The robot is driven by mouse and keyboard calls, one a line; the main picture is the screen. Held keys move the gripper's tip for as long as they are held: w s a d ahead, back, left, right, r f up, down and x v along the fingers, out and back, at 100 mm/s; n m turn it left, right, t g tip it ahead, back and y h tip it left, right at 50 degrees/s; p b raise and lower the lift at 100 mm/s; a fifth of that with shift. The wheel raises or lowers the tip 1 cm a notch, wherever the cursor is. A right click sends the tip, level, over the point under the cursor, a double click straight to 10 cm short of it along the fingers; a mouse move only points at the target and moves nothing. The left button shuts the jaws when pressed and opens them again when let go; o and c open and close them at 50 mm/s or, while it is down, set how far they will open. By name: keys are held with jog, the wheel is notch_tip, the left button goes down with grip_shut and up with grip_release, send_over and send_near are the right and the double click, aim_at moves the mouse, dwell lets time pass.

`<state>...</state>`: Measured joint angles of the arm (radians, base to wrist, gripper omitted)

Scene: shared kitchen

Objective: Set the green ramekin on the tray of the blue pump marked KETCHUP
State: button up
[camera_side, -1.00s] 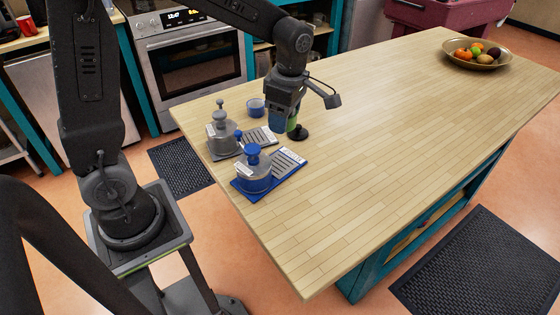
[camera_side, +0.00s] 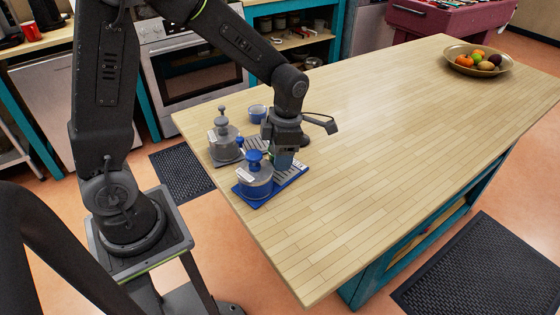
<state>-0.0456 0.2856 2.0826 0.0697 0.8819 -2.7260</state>
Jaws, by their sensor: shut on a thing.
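The blue pump (camera_side: 256,184) stands at the table's near left, with a blue knob, a grey body and a pale label too small to read. Its slatted tray (camera_side: 288,181) extends to the right. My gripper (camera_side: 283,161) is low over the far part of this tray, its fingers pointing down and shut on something. The held thing is mostly hidden by the fingers; green showed there a second ago, so it looks like the green ramekin. I cannot tell whether it touches the tray.
A grey pump (camera_side: 224,144) with its own tray stands just behind the blue one. A dark round object (camera_side: 305,141) is partly hidden behind my gripper. A fruit bowl (camera_side: 478,62) is far right; the middle table is clear.

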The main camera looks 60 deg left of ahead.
jog(key=shift+f, duration=1.4)
jog(key=shift+f, duration=0.15)
jog(key=o, duration=0.9)
notch_tip(320, 180, up, 12)
jog(key=w, duration=0.1)
jog(key=shift+s+d+r+m+t+h, duration=0.1)
jog(key=shift+s+d+r+m+t, duration=0.7)
jog(key=shift+s+m, duration=3.05)
jog(key=shift+s+d+r+m+t+h, duration=0.1)
jog(key=shift+s+r+m+t, duration=1.2)
jog(key=shift+m, duration=5.25)
jog(key=shift+s+d+r+m+t+h, duration=0.1)
jog(key=shift+s+d+r+m+t, duration=0.25)
jog(key=shift+s+r+m+t, duration=3.15)
